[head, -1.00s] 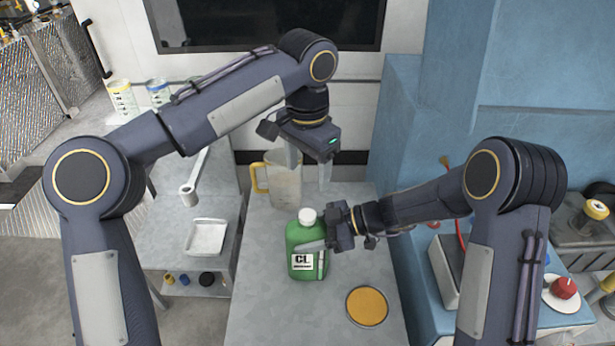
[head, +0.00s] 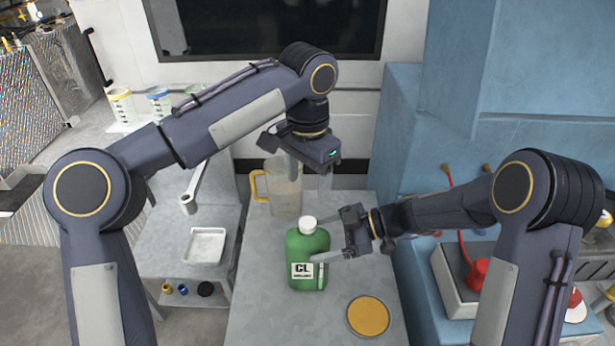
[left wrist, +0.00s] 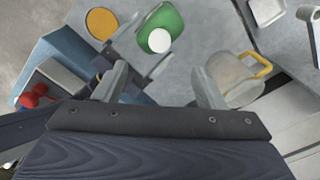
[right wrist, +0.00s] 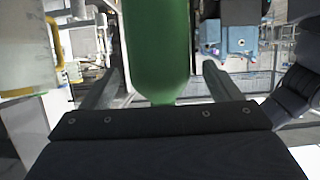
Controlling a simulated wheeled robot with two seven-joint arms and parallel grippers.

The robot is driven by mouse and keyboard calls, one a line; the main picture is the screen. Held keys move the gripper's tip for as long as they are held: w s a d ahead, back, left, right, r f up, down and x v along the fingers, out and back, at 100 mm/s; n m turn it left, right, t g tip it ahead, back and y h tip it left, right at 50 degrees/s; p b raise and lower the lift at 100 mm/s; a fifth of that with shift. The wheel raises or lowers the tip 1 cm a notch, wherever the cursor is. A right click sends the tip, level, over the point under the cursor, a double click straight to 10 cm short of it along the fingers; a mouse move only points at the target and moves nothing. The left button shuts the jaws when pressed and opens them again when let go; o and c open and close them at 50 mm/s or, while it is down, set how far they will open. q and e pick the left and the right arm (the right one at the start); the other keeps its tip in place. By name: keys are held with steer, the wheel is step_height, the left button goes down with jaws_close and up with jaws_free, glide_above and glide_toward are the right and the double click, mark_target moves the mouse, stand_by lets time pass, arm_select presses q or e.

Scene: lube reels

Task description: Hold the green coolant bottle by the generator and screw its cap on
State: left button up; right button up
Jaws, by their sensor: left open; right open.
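The green coolant bottle (head: 294,247), labelled CL, stands upright on the grey bench. Its white cap (head: 308,225) sits on top of the neck; how tight it is cannot be seen. The right gripper (head: 322,243) is open at the bottle's right side, its fingers reaching along either side. In the right wrist view the bottle (right wrist: 157,45) stands between the spread fingers with gaps on both sides. The left gripper (head: 308,180) is open and empty, pointing down above and behind the bottle. In the left wrist view the cap (left wrist: 160,40) lies beyond its fingertips.
A clear jug with a yellow handle (head: 259,185) stands behind the bottle. An orange disc (head: 368,316) lies at the front right. A white tray (head: 205,245) is on the left bench. A blue machine (head: 500,150) bounds the right. Bench space left of the bottle is free.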

steer(key=v, duration=0.3)
steer(key=shift+d+r+b, duration=0.1)
steer(key=shift+d+b, duration=0.25)
steer(key=shift+b, duration=0.05)
arm_select(q)
steer(key=shift+f, duration=0.65)
arm_select(e)
steer(key=shift+d+r, duration=0.15)
